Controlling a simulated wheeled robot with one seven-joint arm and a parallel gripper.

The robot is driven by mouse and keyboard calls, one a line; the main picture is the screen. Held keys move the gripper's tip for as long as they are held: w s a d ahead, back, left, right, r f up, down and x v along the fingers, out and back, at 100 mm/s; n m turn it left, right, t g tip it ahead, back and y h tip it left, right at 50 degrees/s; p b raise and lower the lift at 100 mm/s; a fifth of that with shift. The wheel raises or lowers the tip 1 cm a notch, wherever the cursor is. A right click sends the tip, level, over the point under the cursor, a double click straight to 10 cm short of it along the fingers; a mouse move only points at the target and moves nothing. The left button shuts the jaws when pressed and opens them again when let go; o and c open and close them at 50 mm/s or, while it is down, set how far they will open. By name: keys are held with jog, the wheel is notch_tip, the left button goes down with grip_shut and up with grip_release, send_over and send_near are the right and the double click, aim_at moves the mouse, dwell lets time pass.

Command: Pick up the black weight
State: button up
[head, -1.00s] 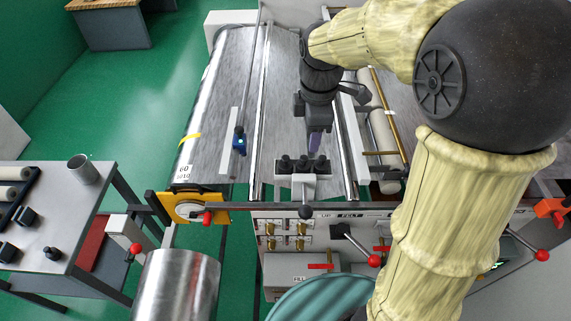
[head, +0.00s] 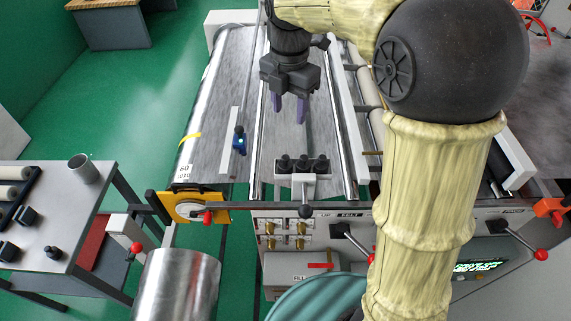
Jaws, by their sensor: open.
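My gripper (head: 288,108) is open and empty, its two purple-tipped fingers pointing down above the grey metal bed of the machine. A small black knobbed piece (head: 53,253), which looks like a weight, stands on the grey side table (head: 98,205) at the left, far from my gripper. Several short black pieces (head: 302,165) stand in a row on a white bracket at the machine's front, below my gripper in the picture. I cannot tell for sure which of these is the black weight. No foil tray can be made out.
Black blocks (head: 27,216), a grey cup (head: 83,168) and a rack of rollers (head: 18,182) also occupy the side table. A blue-and-black clamp (head: 239,141) sits on a white rail. A steel cylinder (head: 178,287) stands in front. Green floor is free behind the side table.

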jog(key=p, duration=0.3)
send_near(288, 156)
notch_tip(288, 156, down, 5)
jog(key=shift+w+f, duration=0.1)
